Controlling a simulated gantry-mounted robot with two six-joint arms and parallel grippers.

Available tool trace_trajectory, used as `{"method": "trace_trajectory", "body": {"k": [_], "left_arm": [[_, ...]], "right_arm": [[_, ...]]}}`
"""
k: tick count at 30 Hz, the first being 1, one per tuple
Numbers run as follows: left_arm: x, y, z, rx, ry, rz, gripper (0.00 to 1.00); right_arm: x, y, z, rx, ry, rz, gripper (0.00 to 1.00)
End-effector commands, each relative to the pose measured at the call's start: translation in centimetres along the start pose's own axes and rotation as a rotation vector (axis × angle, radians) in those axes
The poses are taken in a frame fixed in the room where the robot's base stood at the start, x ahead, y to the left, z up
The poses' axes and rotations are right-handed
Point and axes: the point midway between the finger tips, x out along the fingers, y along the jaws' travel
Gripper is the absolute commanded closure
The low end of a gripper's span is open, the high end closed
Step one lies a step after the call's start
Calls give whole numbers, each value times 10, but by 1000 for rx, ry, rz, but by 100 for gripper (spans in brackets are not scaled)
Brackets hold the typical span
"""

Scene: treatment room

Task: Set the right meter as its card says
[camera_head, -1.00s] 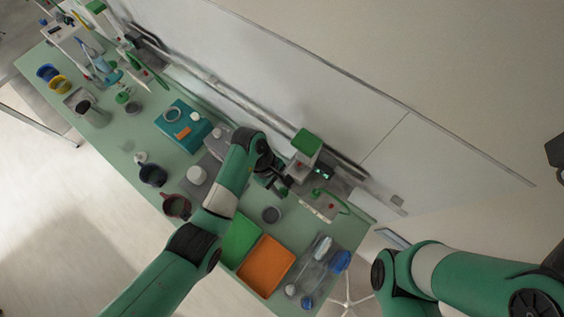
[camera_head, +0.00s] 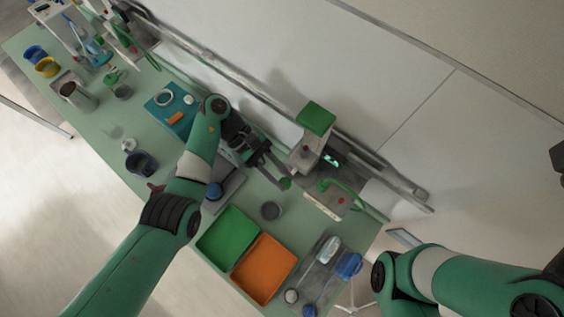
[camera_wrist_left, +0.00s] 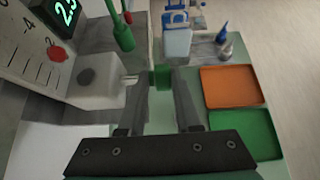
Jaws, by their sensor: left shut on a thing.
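The right meter (camera_head: 309,152) is a pale upright unit with a green top and a small lit green display (camera_head: 332,160). In the left wrist view its display (camera_wrist_left: 64,12) is cut off at the frame edge and starts with a 2; a red marker (camera_wrist_left: 56,53) sits beside a printed scale. A green knob (camera_wrist_left: 160,77) sticks out on a short shaft from the meter's pale block (camera_wrist_left: 97,82). My left gripper (camera_head: 279,178) has its fingers on both sides of this knob and is shut on it. I cannot make out the card. My right gripper is out of view.
A green tray (camera_head: 229,237) and an orange tray (camera_head: 264,268) lie in front of the meter. Bottles (camera_head: 348,265) stand at the table's right end.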

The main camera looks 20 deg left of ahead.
Motion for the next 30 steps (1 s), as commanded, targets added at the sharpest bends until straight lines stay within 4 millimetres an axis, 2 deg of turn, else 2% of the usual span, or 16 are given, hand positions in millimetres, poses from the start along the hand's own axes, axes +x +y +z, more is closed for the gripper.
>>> {"method": "trace_trajectory", "body": {"k": [4,18,19,22,30], "left_arm": [[2,-2,-2,-3,-42,-10,100],[1,-2,0,-2,-59,-10,100],[1,-2,0,-2,-59,-10,62],[1,-2,0,-2,-58,-9,45],[0,-1,0,-1,-56,-5,45]], "right_arm": [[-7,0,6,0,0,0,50],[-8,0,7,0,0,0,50],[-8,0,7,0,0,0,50],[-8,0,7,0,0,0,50],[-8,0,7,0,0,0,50]]}}
